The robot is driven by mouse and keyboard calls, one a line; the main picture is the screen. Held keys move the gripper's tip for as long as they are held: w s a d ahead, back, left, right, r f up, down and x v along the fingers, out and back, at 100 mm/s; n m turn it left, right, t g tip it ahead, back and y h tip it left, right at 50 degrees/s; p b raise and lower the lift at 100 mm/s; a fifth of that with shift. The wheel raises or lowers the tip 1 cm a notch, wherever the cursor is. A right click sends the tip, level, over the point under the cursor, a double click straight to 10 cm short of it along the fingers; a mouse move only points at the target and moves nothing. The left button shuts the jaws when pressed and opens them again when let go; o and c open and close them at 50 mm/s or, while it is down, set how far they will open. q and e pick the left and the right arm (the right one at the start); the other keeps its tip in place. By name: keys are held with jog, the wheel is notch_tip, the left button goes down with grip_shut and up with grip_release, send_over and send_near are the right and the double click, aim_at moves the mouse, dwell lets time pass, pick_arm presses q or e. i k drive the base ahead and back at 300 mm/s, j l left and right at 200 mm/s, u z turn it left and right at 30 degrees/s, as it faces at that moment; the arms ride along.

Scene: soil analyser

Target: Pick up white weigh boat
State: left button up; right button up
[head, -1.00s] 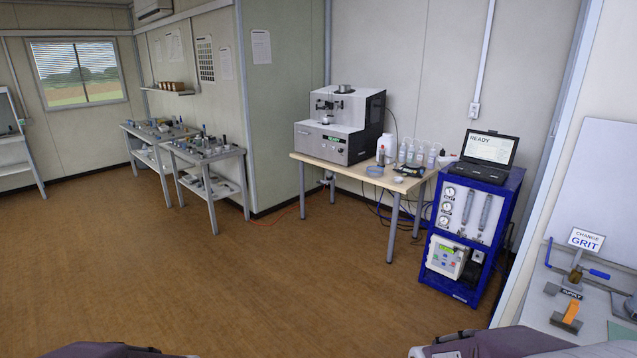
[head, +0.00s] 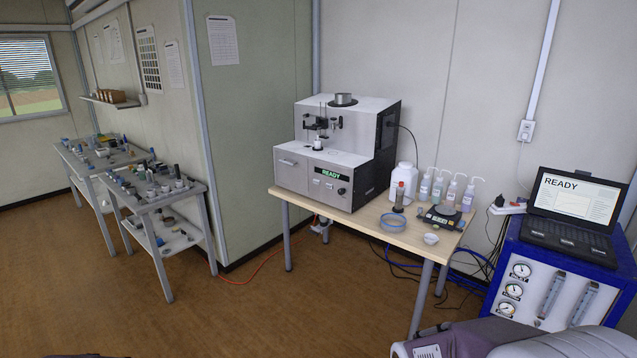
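A small white weigh boat (head: 431,239) sits on the wooden table (head: 345,220), near its front right edge. It lies just in front of a dark balance-like device (head: 440,217) and to the right of a coiled blue tube. Part of my own arm shows at the lower right, below and in front of the table. Neither gripper's fingers show in the head view.
A grey analyser (head: 335,150) reading READY fills the table's left. A white bottle (head: 404,178) and several wash bottles (head: 448,190) stand behind the boat. A blue cabinet (head: 545,285) with a laptop (head: 572,212) stands at right. Floor at lower left is clear.

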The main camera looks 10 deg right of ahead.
aim_at(431, 239)
jog(key=i+z, duration=0.2)
jog(key=i, duration=0.25)
jog(key=i+j+z, duration=0.2)
jog(key=i, duration=0.25)
jog(key=i+j+z, duration=0.25)
jog(key=i, duration=0.15)
jog(key=i+j+z, duration=0.2)
jog(key=i, duration=0.25)
jog(key=i+j+z, duration=0.95)
jog(key=j+z, duration=0.15)
jog(key=j, duration=0.2)
jog(key=i+j+z, duration=0.25)
jog(key=j, duration=0.2)
jog(key=k+l, duration=0.05)
jog(key=k, duration=0.05)
